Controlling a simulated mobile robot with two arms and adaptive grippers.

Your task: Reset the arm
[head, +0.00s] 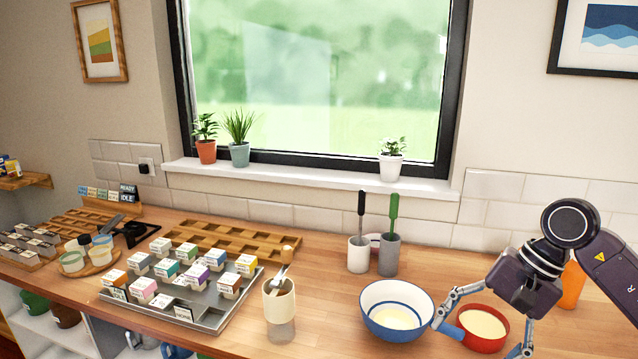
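My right gripper (480,335) comes in from the right side of the head view, on the arm marked R. Its fingers are spread apart, with a red bowl (484,326) of pale contents below and between them. A blue piece beside the left finger overlaps the bowl's left side; I cannot tell what it belongs to. Nothing is visibly gripped. Whether the fingers touch the bowl is unclear. My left gripper is not visible.
A white bowl with a blue rim (397,310) stands close left of the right gripper. An orange object (571,285) is partly behind my arm. Utensil cups (389,255) stand behind. A grey tray of small boxes (205,318) and wooden trays (215,238) fill the left counter.

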